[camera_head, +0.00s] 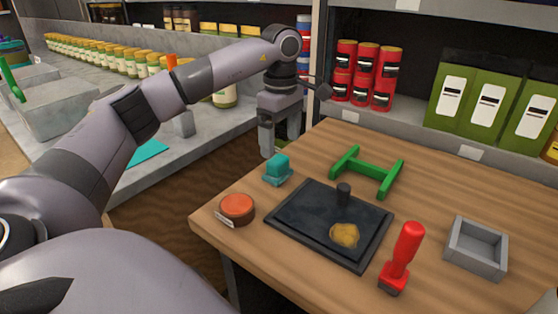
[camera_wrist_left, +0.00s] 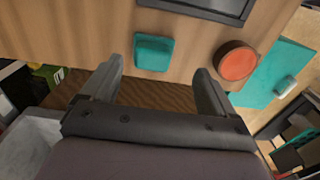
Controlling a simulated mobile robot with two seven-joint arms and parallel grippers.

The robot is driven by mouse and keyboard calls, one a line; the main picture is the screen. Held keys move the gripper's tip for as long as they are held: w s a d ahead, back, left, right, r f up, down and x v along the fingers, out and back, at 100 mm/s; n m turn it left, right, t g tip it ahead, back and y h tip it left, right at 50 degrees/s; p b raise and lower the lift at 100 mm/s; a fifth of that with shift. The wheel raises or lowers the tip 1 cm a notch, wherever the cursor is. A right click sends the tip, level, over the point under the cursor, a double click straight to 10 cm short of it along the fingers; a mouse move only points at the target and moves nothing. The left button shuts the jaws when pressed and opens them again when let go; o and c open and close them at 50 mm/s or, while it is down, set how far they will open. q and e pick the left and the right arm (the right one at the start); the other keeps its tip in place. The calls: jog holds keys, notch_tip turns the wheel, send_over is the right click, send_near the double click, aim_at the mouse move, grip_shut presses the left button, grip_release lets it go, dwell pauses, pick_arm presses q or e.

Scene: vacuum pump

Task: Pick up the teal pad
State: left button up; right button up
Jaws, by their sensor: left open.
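The teal pad (camera_head: 277,168) is a small rounded teal block near the table's left edge, and it also shows in the left wrist view (camera_wrist_left: 154,52). My left gripper (camera_head: 276,143) hangs just above and behind the pad in the head view. In the left wrist view, its two fingers (camera_wrist_left: 159,68) are spread wide and empty, with the pad between and slightly beyond the tips. The gripper appears apart from the pad. My right gripper is in neither view.
A round orange-brown tin (camera_head: 237,208) stands close to the pad. A black tray (camera_head: 300,232) with a dark knob, a green frame (camera_head: 367,172), a red-handled tool (camera_head: 402,258) and a grey box (camera_head: 475,247) share the wooden table. A grey counter (camera_head: 190,140) lies at left.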

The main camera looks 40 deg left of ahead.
aim_at(278, 159)
pick_arm(q)
jog(key=shift+w+a+f, duration=0.1)
jog(key=shift+f, duration=0.05)
jog(key=f, duration=0.2)
jog(key=a+f, duration=0.1)
jog(key=f, duration=0.3)
jog(key=shift+w+a+f+p, duration=0.2)
jog(key=shift+w+f+p, duration=0.05)
jog(key=shift+f+p, duration=0.15)
jog(key=c, duration=1)
